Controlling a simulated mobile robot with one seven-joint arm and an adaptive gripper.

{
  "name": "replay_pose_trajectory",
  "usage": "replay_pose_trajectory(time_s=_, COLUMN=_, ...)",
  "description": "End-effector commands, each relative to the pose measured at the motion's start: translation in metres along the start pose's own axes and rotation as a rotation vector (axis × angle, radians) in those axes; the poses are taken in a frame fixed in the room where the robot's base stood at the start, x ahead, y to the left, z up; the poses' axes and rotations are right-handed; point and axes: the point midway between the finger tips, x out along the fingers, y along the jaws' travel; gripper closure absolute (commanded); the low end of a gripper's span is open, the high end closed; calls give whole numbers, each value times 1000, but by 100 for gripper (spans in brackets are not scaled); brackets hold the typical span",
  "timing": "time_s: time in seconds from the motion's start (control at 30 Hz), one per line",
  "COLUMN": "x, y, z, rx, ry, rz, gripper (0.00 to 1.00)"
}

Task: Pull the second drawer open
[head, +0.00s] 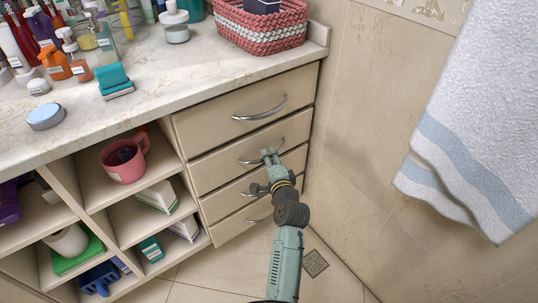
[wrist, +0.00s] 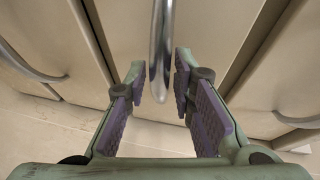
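The second drawer (head: 220,167) from the top is a beige panel in the stack under the counter, and it looks shut. Its curved metal handle (head: 248,161) is partly hidden by my gripper (head: 268,156) in the head view. In the wrist view my gripper (wrist: 158,84) is open, with purple-padded fingers on either side of a metal handle (wrist: 161,45). The handle bar runs down from the top edge into the gap between the fingers. I see a gap on both sides, so the fingers do not appear to press on it.
The top drawer (head: 210,112) is above, and lower drawers with handles (head: 260,219) are below, all looking shut. Open shelves (head: 110,187) hold a pink mug (head: 113,171) and boxes to the left. A tiled wall (head: 350,150) and hanging towel (head: 475,130) stand at right.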

Motion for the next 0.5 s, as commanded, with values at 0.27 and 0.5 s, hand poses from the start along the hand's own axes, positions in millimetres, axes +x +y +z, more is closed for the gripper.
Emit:
replay_pose_trajectory(time_s=0.27, x=13, y=0, z=0, rx=-1, ry=1, rz=0, gripper=77)
replay_pose_trajectory(time_s=0.5, x=13, y=0, z=0, rx=-1, ry=0, rz=0, gripper=82)
